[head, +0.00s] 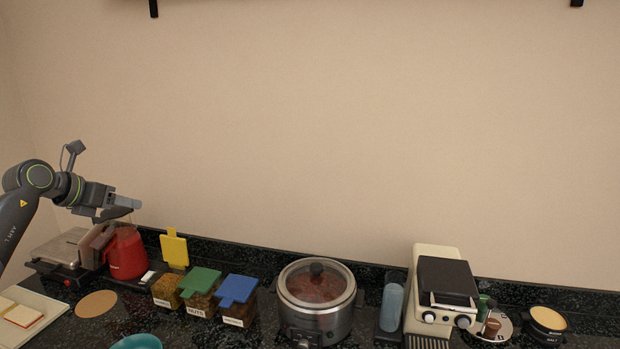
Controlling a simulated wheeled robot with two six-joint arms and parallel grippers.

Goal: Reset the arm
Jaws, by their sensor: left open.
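My left arm comes in from the left edge of the head view. My left gripper (124,207) is open and empty, with its fingers pointing right. It is in the air at the height of the top of a red pitcher (127,254), in front of or above it; I cannot tell the gap between them. My right gripper is not in view.
A dark counter (95,328) runs along the wall. On it stand a scale-like appliance (62,250), containers with yellow (174,249), green (199,281) and blue (237,289) lids, a lidded cooker (316,312) and a cream machine (437,292). The wall space right of the gripper is clear.

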